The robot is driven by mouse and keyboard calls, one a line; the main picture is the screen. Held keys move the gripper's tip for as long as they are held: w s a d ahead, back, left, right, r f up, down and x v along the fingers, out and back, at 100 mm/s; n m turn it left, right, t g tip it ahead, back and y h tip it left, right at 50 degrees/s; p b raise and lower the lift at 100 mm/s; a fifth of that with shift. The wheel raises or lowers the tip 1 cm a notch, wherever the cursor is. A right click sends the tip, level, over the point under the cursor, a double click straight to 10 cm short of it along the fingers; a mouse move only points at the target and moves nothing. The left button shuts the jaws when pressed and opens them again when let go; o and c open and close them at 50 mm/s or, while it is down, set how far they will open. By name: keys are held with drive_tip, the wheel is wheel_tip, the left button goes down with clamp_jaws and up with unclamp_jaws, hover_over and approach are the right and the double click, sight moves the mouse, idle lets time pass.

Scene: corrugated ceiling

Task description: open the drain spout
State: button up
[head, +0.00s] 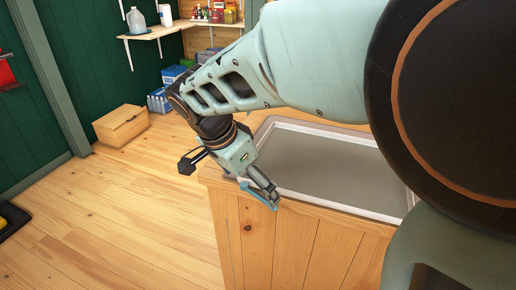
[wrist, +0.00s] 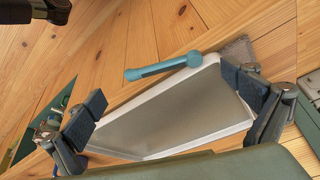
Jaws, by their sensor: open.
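A teal, rod-like piece with a rounded knob at one end (wrist: 163,67), which seems to be the drain spout, shows in the wrist view beside the rim of a grey tray or basin (wrist: 160,157). In the head view a teal rod (head: 258,195) shows at the front left of the basin (head: 335,127), overlapping my gripper. My gripper (head: 264,184) is above the wooden cabinet's near left corner, tilted downward. In the wrist view its dark fingers (wrist: 164,86) are wide apart with nothing held, and the teal piece lies across the gap beyond them. Contact cannot be told.
The basin sits in a wooden cabinet (head: 290,240). A wooden box (head: 121,126) stands on the floor at the left. Blue boxes (head: 160,100) stand behind my arm, below a wall shelf (head: 157,31) with a jug.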

drive_tip(key=v, duration=0.8)
drive_tip(key=shift+r, duration=0.2)
